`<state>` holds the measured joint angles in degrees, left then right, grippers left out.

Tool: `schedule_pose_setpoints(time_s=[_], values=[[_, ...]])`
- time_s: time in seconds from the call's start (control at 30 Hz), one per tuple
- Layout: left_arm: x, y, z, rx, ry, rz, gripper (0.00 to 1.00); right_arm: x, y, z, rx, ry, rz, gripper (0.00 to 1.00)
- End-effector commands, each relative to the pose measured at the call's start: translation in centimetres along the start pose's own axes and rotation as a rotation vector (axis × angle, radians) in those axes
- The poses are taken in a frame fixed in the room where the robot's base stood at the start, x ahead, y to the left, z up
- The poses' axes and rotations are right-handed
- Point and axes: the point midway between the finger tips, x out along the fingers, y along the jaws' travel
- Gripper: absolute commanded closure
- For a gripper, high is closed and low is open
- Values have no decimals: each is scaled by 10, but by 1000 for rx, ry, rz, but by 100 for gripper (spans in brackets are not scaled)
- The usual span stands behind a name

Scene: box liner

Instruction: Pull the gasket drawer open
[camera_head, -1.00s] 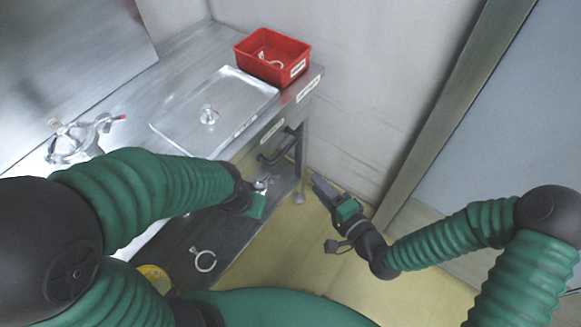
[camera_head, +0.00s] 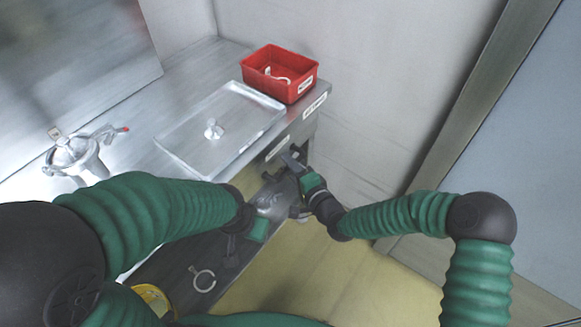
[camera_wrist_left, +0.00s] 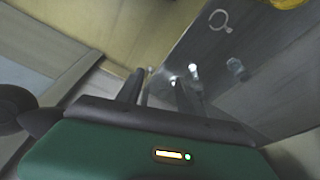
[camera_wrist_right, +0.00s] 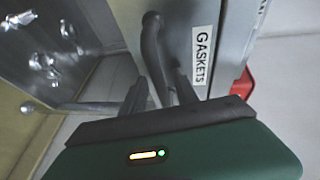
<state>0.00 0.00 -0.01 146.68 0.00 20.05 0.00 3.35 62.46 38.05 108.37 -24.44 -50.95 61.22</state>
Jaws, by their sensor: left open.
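The gasket drawer is under the worktop's right end; its front with a white GASKETS label (camera_wrist_right: 201,55) shows in the right wrist view. Its dark bar handle (camera_wrist_right: 152,45) runs down between the two fingers of my right gripper (camera_wrist_right: 160,92). The fingers stand apart; whether they touch the handle I cannot tell. In the head view my right gripper (camera_head: 290,165) is at the drawer front and partly hides the handle. The drawer looks shut. My left gripper (camera_wrist_left: 160,90) is open and empty, over the lower shelf.
A red bin (camera_head: 280,73) stands on the worktop's far right corner. The lower shelf holds a ring clamp (camera_head: 203,280). The floor right of the bench (camera_head: 350,270) is clear.

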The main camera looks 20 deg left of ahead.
Motion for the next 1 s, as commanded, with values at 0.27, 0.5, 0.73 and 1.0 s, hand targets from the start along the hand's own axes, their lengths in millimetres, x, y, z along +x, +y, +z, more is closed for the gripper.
schedule_pose_setpoints(time_s=[0.27, 0.5, 0.73, 1.0], values=[[0, 0, 0, 0, 0, 0, 56, -1, 0, 0, -1, 0, 1, 85], [0, 0, 0, 0, 0, 0, 56, -1, 1, 0, 0, 0, 2, 100], [0, 0, 0, 0, 0, 0, 56, -1, 2, 0, 0, -1, 4, 100], [0, 0, 0, 0, 0, 0, 56, -1, 3, 0, 0, -1, 6, 100]])
